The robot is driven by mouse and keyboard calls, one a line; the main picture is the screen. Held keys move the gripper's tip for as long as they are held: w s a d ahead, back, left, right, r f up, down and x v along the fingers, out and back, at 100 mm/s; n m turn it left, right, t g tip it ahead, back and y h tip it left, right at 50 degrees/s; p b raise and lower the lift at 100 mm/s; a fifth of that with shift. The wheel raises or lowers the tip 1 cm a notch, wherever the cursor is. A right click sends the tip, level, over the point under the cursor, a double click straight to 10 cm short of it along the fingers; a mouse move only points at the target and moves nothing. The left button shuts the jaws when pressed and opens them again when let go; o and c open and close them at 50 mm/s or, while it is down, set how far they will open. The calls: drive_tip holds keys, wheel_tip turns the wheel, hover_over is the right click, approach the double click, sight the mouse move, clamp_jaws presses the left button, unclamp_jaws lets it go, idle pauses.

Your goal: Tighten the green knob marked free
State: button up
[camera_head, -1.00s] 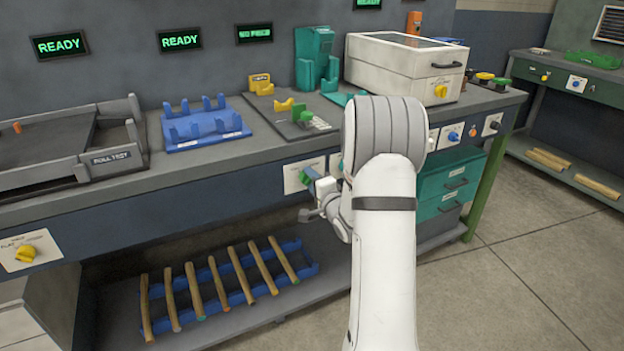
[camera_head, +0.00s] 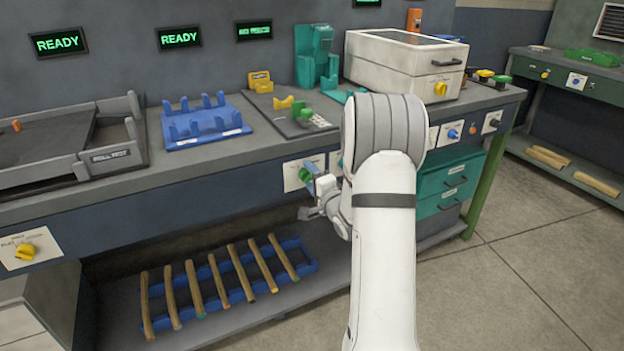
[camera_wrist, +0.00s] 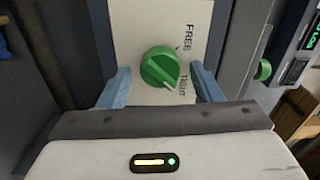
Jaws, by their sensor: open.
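The green knob (camera_wrist: 160,67) sits on a white plate (camera_wrist: 140,25) lettered FREE and TIGHT. Its pale pointer end is turned toward the TIGHT lettering, away from FREE. My gripper (camera_wrist: 160,70) is open, with one blue finger on each side of the knob and a visible gap at both sides. In the head view the knob (camera_head: 305,174) is on the front of the bench, and my gripper (camera_head: 318,180) is right at it, partly hidden by my wrist.
Another green knob (camera_wrist: 263,70) is at the right in the wrist view. A blue rack (camera_head: 310,267) with several wooden rods is on the shelf below. A grey tray (camera_head: 110,160), blue holder (camera_head: 205,130) and white box (camera_head: 385,70) stand on the bench.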

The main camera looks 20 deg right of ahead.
drive_tip(key=s, duration=0.7)
drive_tip(key=shift+s+d+p, duration=0.15)
drive_tip(key=shift+s+p, duration=0.2)
drive_tip(key=shift+p, duration=0.1)
